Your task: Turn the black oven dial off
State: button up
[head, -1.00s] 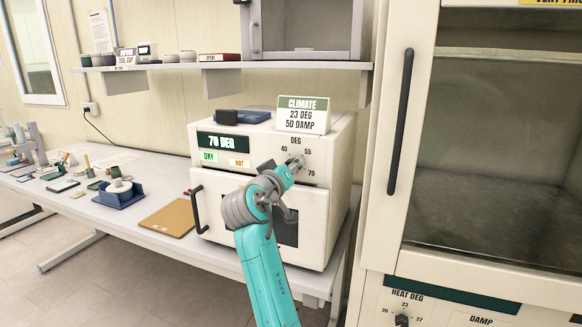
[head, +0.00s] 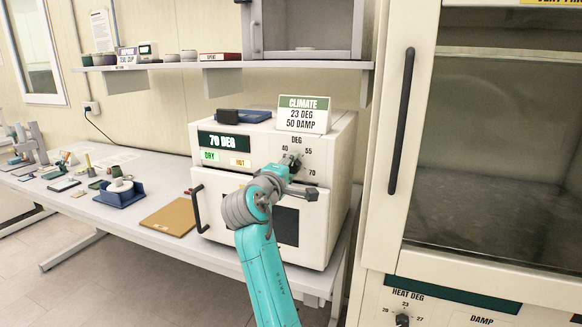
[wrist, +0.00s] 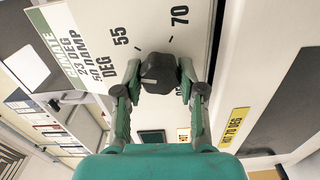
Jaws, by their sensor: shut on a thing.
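The black oven dial (wrist: 158,72) is on the white front panel of the oven (head: 240,210). In the wrist view it sits between both fingers of my gripper (wrist: 160,78), which touch it from either side. The numbers 55 and 70 show beside the dial; which way its pointer faces is unclear. In the head view my gripper (head: 290,163) is at the panel's right part, below the DEG scale, and largely covers the dial. The oven's display (head: 222,141) reads 70 DEG.
A CLIMATE sign (head: 303,115) and a blue tray (head: 245,116) stand on the oven. The oven door handle (head: 199,209) sticks out at left. A shelf (head: 180,67) hangs above. A tall cabinet (head: 480,150) stands close at right. A brown board (head: 170,217) lies on the bench.

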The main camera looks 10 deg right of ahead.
jog(key=n, duration=0.5)
jog(key=shift+f+n, duration=0.1)
jog(key=shift+n, duration=0.2)
jog(key=n, duration=0.5)
jog(key=shift+f, duration=0.1)
jog(key=n, duration=0.5)
jog(key=shift+d+n, duration=0.1)
jog(key=shift+n, duration=0.3)
jog(key=n, duration=0.5)
jog(key=shift+s+f+n, duration=0.1)
jog(key=shift+n, duration=0.3)
jog(key=o, duration=1.1)
jog(key=shift+o, duration=0.2)
jog(key=v, duration=1.2)
